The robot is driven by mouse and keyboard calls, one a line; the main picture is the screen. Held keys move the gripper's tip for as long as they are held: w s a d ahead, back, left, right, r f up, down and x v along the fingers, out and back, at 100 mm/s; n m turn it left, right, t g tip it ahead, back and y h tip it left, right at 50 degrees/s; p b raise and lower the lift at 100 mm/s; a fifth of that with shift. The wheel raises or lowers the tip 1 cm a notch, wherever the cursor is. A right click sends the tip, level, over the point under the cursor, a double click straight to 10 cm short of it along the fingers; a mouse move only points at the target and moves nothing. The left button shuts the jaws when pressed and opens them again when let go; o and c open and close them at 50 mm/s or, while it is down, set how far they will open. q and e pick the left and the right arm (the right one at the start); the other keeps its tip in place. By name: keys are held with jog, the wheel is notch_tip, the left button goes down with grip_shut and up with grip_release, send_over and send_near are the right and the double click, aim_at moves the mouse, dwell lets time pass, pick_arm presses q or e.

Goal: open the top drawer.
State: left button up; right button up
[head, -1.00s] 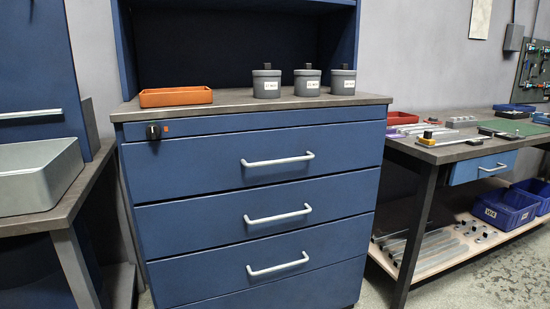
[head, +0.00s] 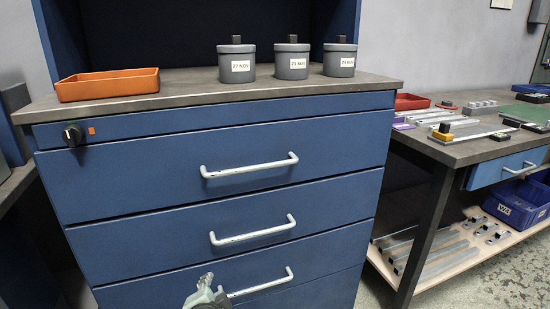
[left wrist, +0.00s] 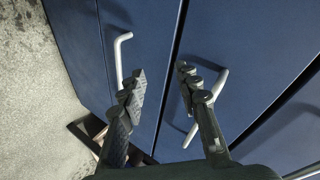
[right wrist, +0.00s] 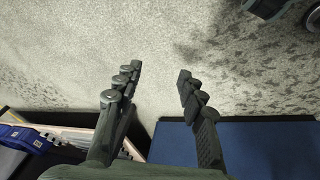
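The top drawer (head: 130,177) of the blue cabinet is closed, with a pale bar handle (head: 250,166) across its front. Two more closed drawers with like handles lie below it. My left gripper (head: 207,292) shows at the bottom of the head view, in front of the third drawer, by the left end of the lowest handle (head: 262,284). In the left wrist view the left gripper (left wrist: 160,80) is open and empty, with drawer handles beyond its fingers. My right gripper (right wrist: 158,76) is open and empty over the floor, seen only in the right wrist view.
A black knob (head: 73,135) sits on the strip above the top drawer. An orange tray (head: 108,85) and three lidded grey pots (head: 292,62) stand on the cabinet top. A workbench (head: 450,152) with parts and blue bins (head: 518,206) is at right.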

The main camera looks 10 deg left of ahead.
pick_arm(q)
jog(key=w+d+r+m+t, duration=0.2)
jog(key=w+r+t, duration=0.1)
jog(key=r, duration=0.4)
jog(key=w+d+r+m+t, duration=0.2)
jog(key=w+r+m, duration=0.1)
jog(key=r, duration=0.5)
jog(key=m+t, duration=0.3)
send_near(253, 169)
jog(key=x, duration=0.3)
jog(key=shift+h, duration=0.3)
jog(key=p+x, duration=0.1)
jog(key=x, duration=0.6)
jog(key=shift+s+a+p, duration=0.1)
jog(key=shift+a+p, duration=0.05)
jog(key=shift+p, duration=0.2)
jog(key=shift+w+a, duration=0.1)
jog(key=shift+w, duration=0.35)
pick_arm(e)
jog(key=f, duration=0.1)
jog(key=s+f, duration=0.1)
jog(key=f, duration=0.3)
jog(key=shift+s+d, duration=0.1)
jog(key=shift+s, duration=0.25)
pick_arm(q)
jog(key=shift+c, duration=0.2)
jog(key=shift+f, duration=0.1)
grip_shut()
pick_arm(e)
jog(key=shift+w, duration=0.1)
